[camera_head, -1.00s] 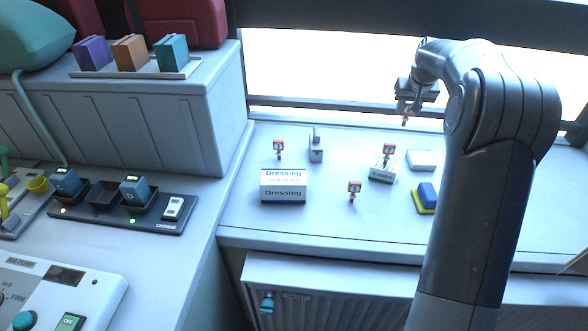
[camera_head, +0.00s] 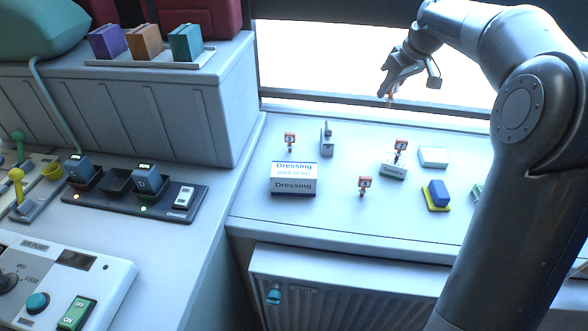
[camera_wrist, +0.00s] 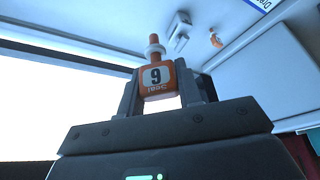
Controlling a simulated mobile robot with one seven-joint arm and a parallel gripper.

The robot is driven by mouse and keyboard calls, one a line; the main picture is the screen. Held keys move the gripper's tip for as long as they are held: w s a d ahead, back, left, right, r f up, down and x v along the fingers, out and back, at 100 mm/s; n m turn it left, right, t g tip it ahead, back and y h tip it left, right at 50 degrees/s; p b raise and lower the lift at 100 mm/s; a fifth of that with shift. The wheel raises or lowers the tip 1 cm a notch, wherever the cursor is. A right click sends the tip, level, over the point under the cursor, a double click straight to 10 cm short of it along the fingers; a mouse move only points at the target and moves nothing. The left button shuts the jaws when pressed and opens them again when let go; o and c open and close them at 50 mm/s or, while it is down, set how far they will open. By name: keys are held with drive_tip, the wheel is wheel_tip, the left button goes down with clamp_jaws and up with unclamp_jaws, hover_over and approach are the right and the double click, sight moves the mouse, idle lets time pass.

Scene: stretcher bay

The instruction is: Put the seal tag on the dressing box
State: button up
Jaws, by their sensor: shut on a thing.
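My gripper (camera_head: 391,92) is raised above the far part of the counter, in front of the bright window. It is shut on an orange seal tag (camera_wrist: 156,79) with a white face marked 9, held between the fingers in the wrist view. The dressing box (camera_head: 294,178), white with dark blue bands, sits on the counter to the left of and below the gripper in the head view. Other orange tags stand on the counter: one behind the box (camera_head: 290,140), one right of it (camera_head: 364,184), and one at the swabs box (camera_head: 400,147).
A small grey stand (camera_head: 326,140) is behind the dressing box. A white block (camera_head: 433,157) and a blue and yellow block (camera_head: 437,195) lie to the right. A charger tray (camera_head: 180,212) is on the left counter. Free counter surrounds the dressing box.

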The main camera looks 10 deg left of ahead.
drive_tip(key=s+a+n+g+y, duration=0.1)
drive_tip(key=s+a+n+g, duration=0.2)
drive_tip(key=s+a+n, duration=0.8)
drive_tip(key=m, duration=0.2)
hover_over(291, 169)
wheel_tip(291, 169, down, 12)
drive_tip(key=shift+f, duration=1.9)
drive_tip(key=shift+f, duration=0.15)
drive_tip(key=o, duration=0.9)
drive_tip(key=shift+o, duration=0.2)
drive_tip(key=v, duration=1.2)
drive_tip(key=shift+w+d, duration=0.2)
drive_tip(key=shift+w, duration=0.05)
